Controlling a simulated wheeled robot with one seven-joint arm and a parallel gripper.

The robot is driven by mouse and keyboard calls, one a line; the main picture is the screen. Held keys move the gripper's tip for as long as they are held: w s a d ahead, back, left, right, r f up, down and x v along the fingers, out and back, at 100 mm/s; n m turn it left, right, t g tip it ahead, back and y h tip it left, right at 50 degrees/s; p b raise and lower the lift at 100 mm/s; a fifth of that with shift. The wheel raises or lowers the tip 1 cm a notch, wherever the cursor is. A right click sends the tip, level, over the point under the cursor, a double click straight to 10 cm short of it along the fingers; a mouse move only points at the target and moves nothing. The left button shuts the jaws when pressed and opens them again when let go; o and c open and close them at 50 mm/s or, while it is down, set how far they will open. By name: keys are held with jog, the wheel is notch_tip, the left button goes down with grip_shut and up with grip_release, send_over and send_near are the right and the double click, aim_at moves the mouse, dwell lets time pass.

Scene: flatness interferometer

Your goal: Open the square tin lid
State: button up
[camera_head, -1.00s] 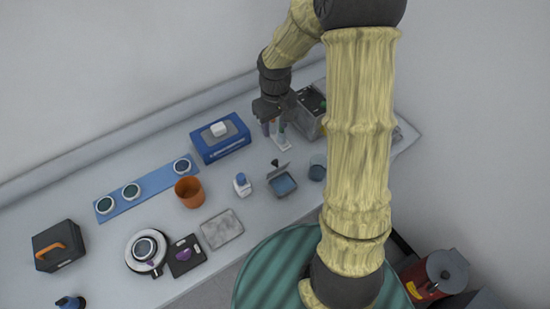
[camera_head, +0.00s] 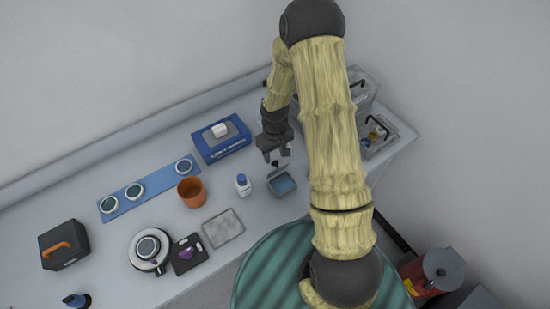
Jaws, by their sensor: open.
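The square tin (camera_head: 283,184) is a small grey box on the bench, right of the white bottle, with a blue inside showing from above. Its lid (camera_head: 277,171) seems to stand raised at the tin's back edge, with a small dark knob (camera_head: 275,163) on it; its exact angle is too small to tell. My gripper (camera_head: 277,157) points down just behind the lid, jaws apart and with nothing seen between them. The fingertips are very close to the knob; I cannot tell whether they touch it.
A white bottle (camera_head: 243,185), an orange cup (camera_head: 191,191) and a blue box (camera_head: 221,139) stand to the left. A grey slab (camera_head: 223,228) lies at the front. Clear containers (camera_head: 380,133) stand at the right. My arm hides the bench just right of the tin.

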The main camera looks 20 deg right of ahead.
jog(key=shift+f+p, duration=0.5)
jog(key=shift+f, duration=1.75)
grip_shut()
